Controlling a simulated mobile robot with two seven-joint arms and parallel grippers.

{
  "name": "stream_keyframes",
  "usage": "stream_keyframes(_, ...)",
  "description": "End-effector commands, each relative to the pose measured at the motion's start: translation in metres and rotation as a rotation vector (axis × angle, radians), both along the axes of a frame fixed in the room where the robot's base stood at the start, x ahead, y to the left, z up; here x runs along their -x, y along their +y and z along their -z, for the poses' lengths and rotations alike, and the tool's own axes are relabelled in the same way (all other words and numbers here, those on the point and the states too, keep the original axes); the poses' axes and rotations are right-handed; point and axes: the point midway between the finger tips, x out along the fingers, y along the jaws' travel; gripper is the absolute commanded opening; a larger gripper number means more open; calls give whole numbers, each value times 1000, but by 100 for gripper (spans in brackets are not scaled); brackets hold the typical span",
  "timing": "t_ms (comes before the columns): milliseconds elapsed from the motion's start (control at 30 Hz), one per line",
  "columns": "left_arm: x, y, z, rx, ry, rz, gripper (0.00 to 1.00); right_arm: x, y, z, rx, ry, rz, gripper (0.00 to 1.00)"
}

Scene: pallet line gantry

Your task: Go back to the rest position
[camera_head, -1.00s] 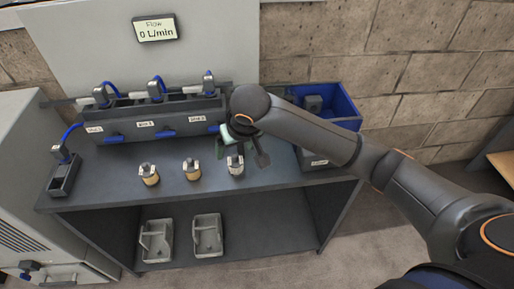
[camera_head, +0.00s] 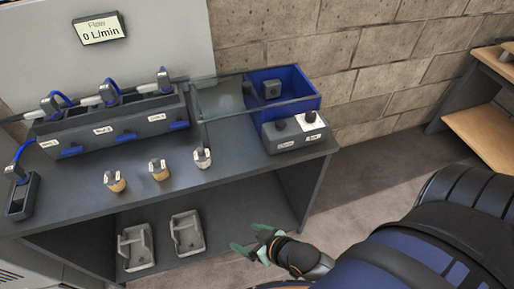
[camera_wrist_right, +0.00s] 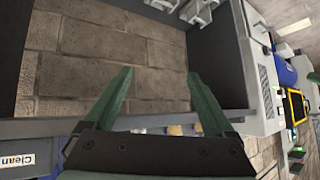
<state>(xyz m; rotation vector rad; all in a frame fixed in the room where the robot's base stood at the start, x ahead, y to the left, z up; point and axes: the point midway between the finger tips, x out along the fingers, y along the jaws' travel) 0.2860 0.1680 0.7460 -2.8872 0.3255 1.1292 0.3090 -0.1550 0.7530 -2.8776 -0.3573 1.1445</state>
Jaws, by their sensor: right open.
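My right gripper (camera_head: 256,246) is in front of the bench, low and clear of the bench top. It is open and empty. In the right wrist view its two green fingers (camera_wrist_right: 158,100) stand wide apart with nothing between them. My right arm comes in from the lower right, folded close to me. My left gripper does not show in any view.
The dark bench (camera_head: 225,180) carries several small fittings, a holder (camera_head: 115,123) with blue hoses, a blue bin (camera_head: 312,88) and a grey box (camera_head: 290,143). Grey trays (camera_head: 187,233) sit on the lower shelf. A wooden shelf (camera_head: 485,130) stands at right. Floor between is clear.

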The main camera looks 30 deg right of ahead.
Motion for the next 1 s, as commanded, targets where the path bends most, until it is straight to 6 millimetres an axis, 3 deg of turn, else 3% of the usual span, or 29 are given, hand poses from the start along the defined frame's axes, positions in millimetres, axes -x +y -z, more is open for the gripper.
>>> stream_keyframes(67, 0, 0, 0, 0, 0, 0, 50, 16, -8, 5, 29, -7, 4, 88)
stream_keyframes(200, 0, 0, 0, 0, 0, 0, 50, 24, -13, 6, 54, -18, 2, 88)
stream_keyframes(1000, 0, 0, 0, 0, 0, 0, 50, 24, -13, 7, 53, -17, 1, 88)
